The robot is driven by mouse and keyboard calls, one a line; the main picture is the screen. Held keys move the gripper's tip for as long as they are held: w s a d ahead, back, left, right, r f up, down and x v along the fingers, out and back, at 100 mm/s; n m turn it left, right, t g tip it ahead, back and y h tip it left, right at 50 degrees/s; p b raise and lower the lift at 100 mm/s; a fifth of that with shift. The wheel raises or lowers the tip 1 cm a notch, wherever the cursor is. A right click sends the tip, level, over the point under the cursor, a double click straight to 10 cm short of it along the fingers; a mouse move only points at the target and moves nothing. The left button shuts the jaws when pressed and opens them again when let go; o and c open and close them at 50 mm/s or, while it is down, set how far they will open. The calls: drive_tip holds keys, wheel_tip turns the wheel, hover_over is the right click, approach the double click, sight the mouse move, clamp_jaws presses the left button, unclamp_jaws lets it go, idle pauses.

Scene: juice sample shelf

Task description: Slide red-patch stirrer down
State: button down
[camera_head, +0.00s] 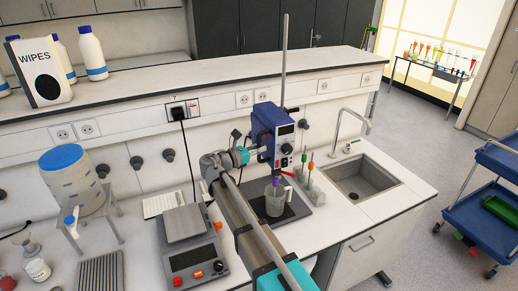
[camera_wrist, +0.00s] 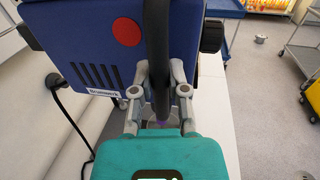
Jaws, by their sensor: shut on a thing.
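The red-patch stirrer (camera_head: 272,132) is a blue motor housing on a tall grey upright rod (camera_head: 285,40). In the wrist view its blue housing (camera_wrist: 85,50) carries a round red patch (camera_wrist: 127,32). Below it a purple piece (camera_head: 273,182) points down at a clear beaker (camera_head: 274,203) on a dark base plate. My gripper (camera_wrist: 158,92) is at the stirrer, its two fingers on either side of a black upright bar (camera_wrist: 157,40) in front of the housing. It is shut on that bar. The exact contact is partly hidden. In the head view my gripper (camera_head: 242,156) reaches the housing's left side.
A hotplate balance (camera_head: 188,247) stands left of my arm. A small rack with colored-top sticks (camera_head: 308,172) and a sink (camera_head: 362,180) lie to the right. A raised shelf (camera_head: 225,83) runs behind. A blue cart (camera_head: 490,195) stands at far right.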

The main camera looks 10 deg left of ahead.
wheel_tip(320, 180, down, 2)
drive_tip(key=shift+b, duration=0.6)
drive_tip(key=shift+d, duration=0.1)
drive_tip(key=shift+s, duration=0.1)
drive_tip(key=c, duration=0.6)
unclamp_jaws()
drive_tip(key=shift+f, duration=0.1)
drive_tip(key=shift+c, duration=0.2)
drive_tip(key=shift+a, duration=0.2)
drive_tip(key=v, duration=1.1)
drive_tip(key=shift+s+a, duration=0.2)
drive_tip(key=shift+a, duration=0.05)
drive_tip(key=shift+d, duration=0.1)
